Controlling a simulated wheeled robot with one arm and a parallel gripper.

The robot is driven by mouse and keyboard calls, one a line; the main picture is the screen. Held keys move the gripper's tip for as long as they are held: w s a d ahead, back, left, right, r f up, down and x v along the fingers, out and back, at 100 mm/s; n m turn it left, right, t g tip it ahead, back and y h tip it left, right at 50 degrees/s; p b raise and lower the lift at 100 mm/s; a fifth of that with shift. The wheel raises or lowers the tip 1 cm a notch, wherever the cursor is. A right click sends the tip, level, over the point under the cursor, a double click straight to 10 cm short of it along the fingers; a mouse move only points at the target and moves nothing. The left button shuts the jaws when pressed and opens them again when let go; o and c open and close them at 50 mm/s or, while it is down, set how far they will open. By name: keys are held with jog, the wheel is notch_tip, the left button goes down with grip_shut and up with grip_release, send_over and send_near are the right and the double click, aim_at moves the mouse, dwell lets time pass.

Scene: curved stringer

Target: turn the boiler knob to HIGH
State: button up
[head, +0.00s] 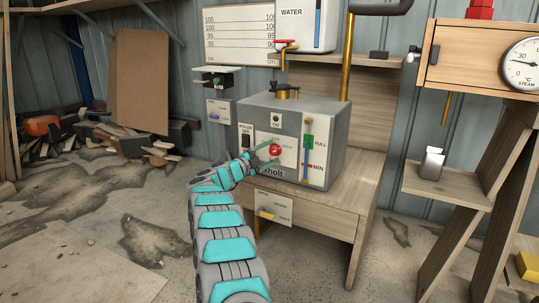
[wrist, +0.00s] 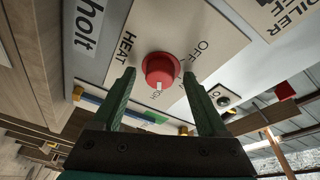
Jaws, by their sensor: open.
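The boiler (head: 320,118) is a grey box on a wooden stand. Its red round knob (head: 275,149) sits on a pale front plate and also shows in the wrist view (wrist: 159,66). There the plate reads HEAT on the left and OFF on the upper right. A white mark on the knob points toward the bottom of the picture, near small lettering that is partly hidden and hard to read. My gripper (head: 271,154) is open at the boiler front. In the wrist view its green fingers (wrist: 158,74) stand on either side of the knob, with gaps showing.
A sight gauge marked FULL and MIN (head: 308,150) is right of the knob. A drain panel (head: 274,209) hangs below. A BOILER switch panel (head: 246,137) is to the left. A wooden steam gauge stand (head: 478,58) is at the right.

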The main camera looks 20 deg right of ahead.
jog(key=shift+a, duration=0.1)
jog(key=v, duration=0.7)
jog(key=shift+a, duration=0.3)
jog(key=shift+s, duration=0.15)
